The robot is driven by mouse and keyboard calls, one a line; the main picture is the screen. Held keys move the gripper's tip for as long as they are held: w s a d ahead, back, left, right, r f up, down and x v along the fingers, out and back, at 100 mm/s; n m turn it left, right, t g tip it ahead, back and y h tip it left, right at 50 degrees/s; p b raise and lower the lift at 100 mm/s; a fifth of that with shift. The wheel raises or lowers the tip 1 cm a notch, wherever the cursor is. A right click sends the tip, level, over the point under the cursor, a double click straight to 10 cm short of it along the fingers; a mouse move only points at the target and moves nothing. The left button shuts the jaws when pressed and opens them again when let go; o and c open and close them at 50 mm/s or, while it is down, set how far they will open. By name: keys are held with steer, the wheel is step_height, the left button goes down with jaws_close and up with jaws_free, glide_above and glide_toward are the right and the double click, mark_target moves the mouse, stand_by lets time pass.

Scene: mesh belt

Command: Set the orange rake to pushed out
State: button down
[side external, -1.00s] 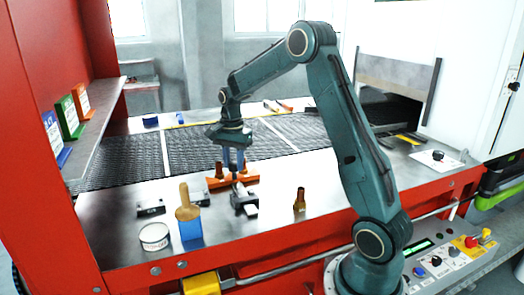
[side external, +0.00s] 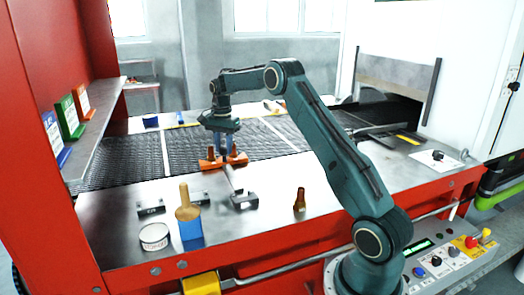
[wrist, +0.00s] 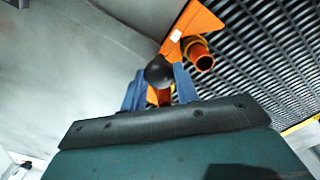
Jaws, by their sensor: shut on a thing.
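The orange rake (side external: 207,163) lies at the near edge of the mesh belt, with a thin rod (side external: 229,180) running back toward me to a dark bracket (side external: 239,201) on the steel ledge. My gripper (side external: 223,158) points down and is shut on the rake at its middle. In the wrist view, the blue fingers of my gripper (wrist: 160,88) stand either side of a black ball knob (wrist: 158,70). Part of the orange rake (wrist: 193,22) shows beyond them against the mesh; the exact grip contact is partly hidden.
The mesh belt (side external: 195,144) runs behind the ledge. On the ledge stand a white tub (side external: 154,236), a blue block with a tan-handled tool (side external: 190,230) and a brown bottle-like piece (side external: 300,199). Coloured binders (side external: 70,117) stand on the left shelf.

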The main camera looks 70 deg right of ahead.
steer(key=shift+w+d+r, duration=0.1)
steer(key=shift+w+d, duration=0.45)
steer(key=shift+d, duration=0.05)
steer(key=c, duration=1.1)
jaws_free()
steer(key=shift+o, duration=0.2)
step_height(320, 180, up, 14)
